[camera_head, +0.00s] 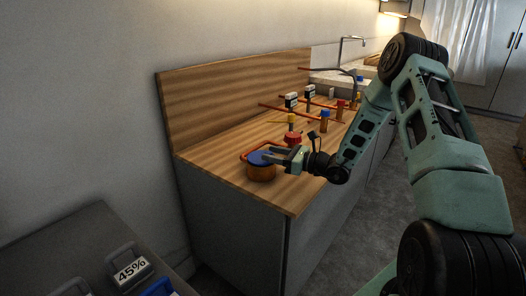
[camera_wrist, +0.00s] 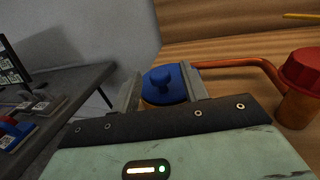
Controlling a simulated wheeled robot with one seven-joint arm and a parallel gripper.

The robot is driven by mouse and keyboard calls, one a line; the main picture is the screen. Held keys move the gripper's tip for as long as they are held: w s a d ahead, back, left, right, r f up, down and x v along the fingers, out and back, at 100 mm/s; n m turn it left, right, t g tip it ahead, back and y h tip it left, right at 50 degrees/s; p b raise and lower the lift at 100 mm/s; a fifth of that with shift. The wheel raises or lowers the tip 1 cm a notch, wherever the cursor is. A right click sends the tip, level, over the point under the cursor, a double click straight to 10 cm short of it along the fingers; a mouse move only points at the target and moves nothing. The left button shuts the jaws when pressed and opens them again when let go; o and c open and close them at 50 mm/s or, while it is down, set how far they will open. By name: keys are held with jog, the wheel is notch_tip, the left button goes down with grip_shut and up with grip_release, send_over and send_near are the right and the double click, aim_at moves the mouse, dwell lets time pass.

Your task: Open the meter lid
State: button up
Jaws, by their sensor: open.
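The meter is a round brass-coloured body (camera_head: 262,173) with a blue lid (camera_head: 258,158), standing near the front left corner of the wooden counter. In the wrist view the blue lid (camera_wrist: 165,86) has a raised blue knob (camera_wrist: 162,75) and appears to lie shut on the body. My gripper (camera_head: 268,155) reaches in from the right at lid height. In the wrist view my open gripper (camera_wrist: 164,88) has one finger on each side of the lid. I cannot tell whether the fingers touch it. The lid's near edge is hidden by my gripper body.
A red-capped fitting (camera_head: 294,138) stands close behind my gripper, joined to a copper pipe (camera_wrist: 235,63). More pipes and coloured valves (camera_head: 325,115) fill the counter (camera_head: 215,158) farther back. A dark table (camera_head: 55,245) with a "45%" block (camera_head: 132,270) stands at the lower left.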

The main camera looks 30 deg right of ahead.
jog(key=shift+x, duration=2)
grip_shut()
jog(key=shift+r+p, duration=0.15)
jog(key=shift+p, duration=0.2)
